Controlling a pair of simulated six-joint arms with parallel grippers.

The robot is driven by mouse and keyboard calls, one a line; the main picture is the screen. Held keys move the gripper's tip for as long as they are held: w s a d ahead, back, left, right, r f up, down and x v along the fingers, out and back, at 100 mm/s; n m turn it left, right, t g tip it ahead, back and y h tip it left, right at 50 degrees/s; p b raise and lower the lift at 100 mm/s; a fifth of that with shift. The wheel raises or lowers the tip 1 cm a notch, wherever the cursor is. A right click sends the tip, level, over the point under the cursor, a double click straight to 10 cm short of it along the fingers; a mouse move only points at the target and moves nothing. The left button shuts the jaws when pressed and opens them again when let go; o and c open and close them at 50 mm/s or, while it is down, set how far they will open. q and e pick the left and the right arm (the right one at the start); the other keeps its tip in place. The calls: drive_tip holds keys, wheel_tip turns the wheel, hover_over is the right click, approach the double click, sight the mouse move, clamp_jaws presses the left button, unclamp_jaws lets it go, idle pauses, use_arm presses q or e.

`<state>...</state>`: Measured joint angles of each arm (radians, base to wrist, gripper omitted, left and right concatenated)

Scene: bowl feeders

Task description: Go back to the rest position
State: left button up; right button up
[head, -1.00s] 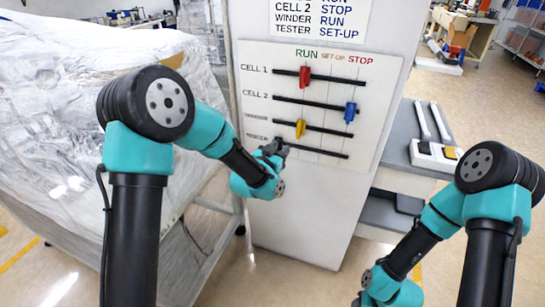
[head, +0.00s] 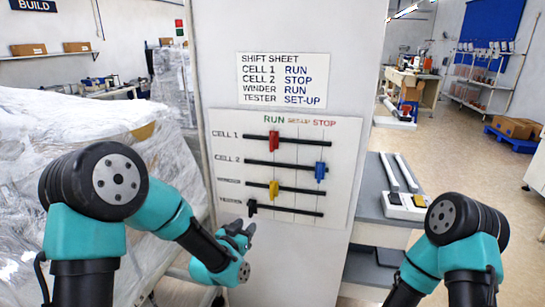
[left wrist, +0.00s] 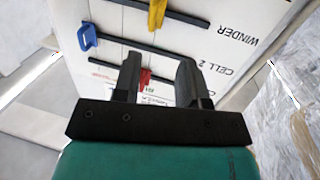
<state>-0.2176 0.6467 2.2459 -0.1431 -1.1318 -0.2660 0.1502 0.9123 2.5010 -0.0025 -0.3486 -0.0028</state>
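The white panel (head: 340,150) carries several horizontal slots with sliders. The red slider (head: 274,141) on the Cell 1 row and the yellow slider (head: 273,189) on the Winder row stand under RUN. The blue slider (head: 320,171) on the Cell 2 row stands under STOP. The black slider (head: 252,207) on the Tester row is at the slot's left end. My left gripper (head: 241,230) is just below and left of it in the head view. In the left wrist view, its fingers (left wrist: 158,82) are apart and empty, facing the panel. My right gripper is out of view.
A shift sheet (head: 283,80) above the panel reads Cell 1 RUN, Cell 2 STOP, Winder RUN, Tester SET-UP. A plastic-wrapped bulk (head: 50,140) stands at left.

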use_arm(q)
drive_tip(key=s+a+f+n+g+y, duration=0.1)
drive_tip(key=s+a+f+g, duration=0.2)
drive_tip(key=s+f, duration=0.45)
drive_tip(key=s+a+f+n+g+y, duration=0.1)
drive_tip(key=s+a+f+n+g, duration=0.2)
drive_tip(key=f, duration=0.7)
drive_tip(key=s+a+f+g+y, duration=0.1)
drive_tip(key=s+a+f+g, duration=0.25)
drive_tip(key=s+f, duration=0.4)
drive_tip(key=s+f+n+g, duration=0.1)
drive_tip(key=s+f+g, duration=0.1)
drive_tip(key=s, duration=0.3)
drive_tip(key=s+a+f+n+g, duration=0.1)
drive_tip(key=s+f+g, duration=0.2)
drive_tip(key=s, duration=0.3)
drive_tip(key=shift+a+f+g+h, duration=0.2)
drive_tip(key=shift+f+g+h, duration=0.15)
drive_tip(key=shift+f, duration=0.45)
